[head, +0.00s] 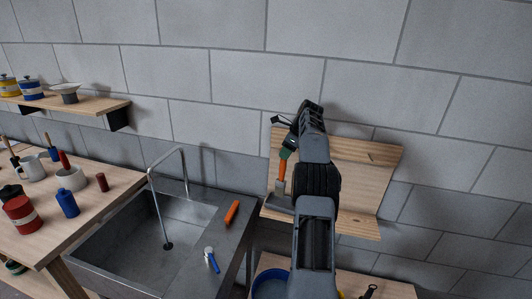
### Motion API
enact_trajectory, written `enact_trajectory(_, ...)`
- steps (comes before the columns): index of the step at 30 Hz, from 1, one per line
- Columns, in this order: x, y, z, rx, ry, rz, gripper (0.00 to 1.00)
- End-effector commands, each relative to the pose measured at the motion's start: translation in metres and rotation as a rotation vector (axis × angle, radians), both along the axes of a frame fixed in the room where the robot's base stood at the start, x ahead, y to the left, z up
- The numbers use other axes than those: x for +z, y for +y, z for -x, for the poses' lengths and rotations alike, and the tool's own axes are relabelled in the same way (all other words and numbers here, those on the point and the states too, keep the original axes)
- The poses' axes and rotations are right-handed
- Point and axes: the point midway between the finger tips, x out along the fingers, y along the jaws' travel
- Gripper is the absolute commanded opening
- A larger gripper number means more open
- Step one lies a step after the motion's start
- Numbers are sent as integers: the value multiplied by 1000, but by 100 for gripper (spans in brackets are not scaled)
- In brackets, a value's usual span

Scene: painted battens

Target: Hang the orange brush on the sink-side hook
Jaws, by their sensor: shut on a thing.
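My gripper (288,140) is in front of the wooden wall board (365,165), near its left edge. It is shut on the orange brush (281,172), which hangs head down below the jaws, with a green part at the top and a grey flat lower end. The brush is close to the board's left side; I cannot tell whether it touches the board or a hook. The sink-side hook cannot be made out, and my arm covers the middle of the board.
Left of the board is a metal sink (125,232) with a tall tap (153,185). On its right rim lie an orange handled thing (231,213) and a blue-handled tool (211,260). A blue round container (268,284) is below the board. Left stands a cluttered worktop (95,188).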

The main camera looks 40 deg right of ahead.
Motion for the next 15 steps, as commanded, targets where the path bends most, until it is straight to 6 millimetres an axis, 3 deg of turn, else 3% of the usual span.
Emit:
enact_trajectory(1,-15,-12,4,-27,15,4,0)
enact_trajectory(15,-15,-16,8,-35,18,0,0)
